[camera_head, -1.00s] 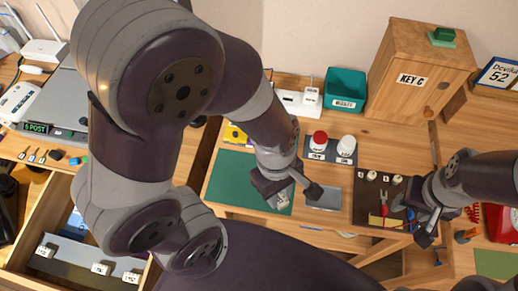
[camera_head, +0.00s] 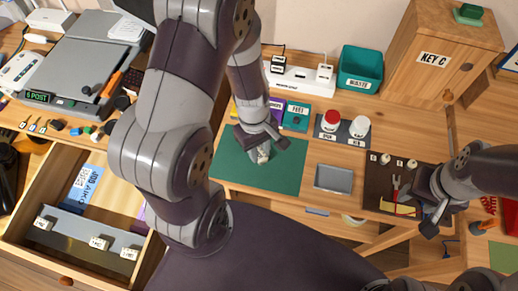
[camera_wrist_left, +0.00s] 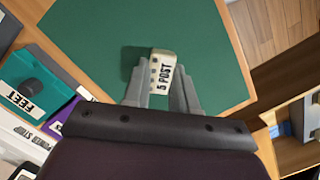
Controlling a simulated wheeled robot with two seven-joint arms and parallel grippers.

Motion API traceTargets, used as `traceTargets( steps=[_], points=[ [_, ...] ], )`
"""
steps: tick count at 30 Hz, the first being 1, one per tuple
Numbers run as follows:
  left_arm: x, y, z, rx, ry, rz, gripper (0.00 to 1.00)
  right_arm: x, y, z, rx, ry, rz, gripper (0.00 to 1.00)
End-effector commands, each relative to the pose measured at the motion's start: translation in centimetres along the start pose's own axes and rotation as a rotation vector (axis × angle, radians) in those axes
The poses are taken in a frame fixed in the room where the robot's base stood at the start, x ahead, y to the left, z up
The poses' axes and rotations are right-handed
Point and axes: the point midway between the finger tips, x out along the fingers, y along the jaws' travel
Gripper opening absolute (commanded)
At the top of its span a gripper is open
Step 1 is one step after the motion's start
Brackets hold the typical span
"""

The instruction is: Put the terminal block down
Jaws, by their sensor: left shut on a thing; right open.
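My left gripper (camera_head: 262,143) is over the green mat (camera_head: 285,178). It is shut on a whitish terminal block (camera_wrist_left: 161,72), which reads "5 POST" in the left wrist view. In the head view the block (camera_head: 262,156) shows just below the fingertips, partly hidden by the gripper. A shadow lies beside the block on the mat; I cannot tell whether the block touches the mat. My right gripper (camera_head: 437,215) is open at the right, beside the dark tool mat (camera_head: 378,185).
A grey tray (camera_head: 333,178) lies right of the green mat. A teal waste bin (camera_head: 359,68) and a "FEET" box (camera_head: 296,116) are at the back. An open drawer (camera_head: 60,190) at left holds several labelled blocks. The front of the green mat is clear.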

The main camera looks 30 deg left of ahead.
Motion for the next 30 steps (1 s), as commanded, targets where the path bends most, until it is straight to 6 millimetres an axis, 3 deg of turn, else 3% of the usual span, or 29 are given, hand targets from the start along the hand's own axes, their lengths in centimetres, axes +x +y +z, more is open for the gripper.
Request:
traceTargets(
  steps=[6,7,9,19,30],
  points=[
    [0.4,0.0,0.0,0.0,-0.001,-0.001,0.0,0.3,0.0,0.0,0.0,0.0,0.0,0.51],
    [0.3,0.0,0.0,0.0,0.0,0.0,0.36,0.2,0.0,0.0,0.0,0.0,0.0,0.51],
    [0.3,0.0,0.0,0.0,0.0,0.0,0.52,0.1,0.0,0.0,0.0,0.0,0.0,0.51],
    [-0.6,0.0,0.1,0.0,0.001,0.001,0.52,-0.4,0.0,-0.1,0.0,0.0,0.0,0.51],
    [-9.6,0.1,0.1,0.0,0.002,0.003,0.52,-3.1,0.0,-0.4,0.0,0.0,0.0,0.51]
  ],
)
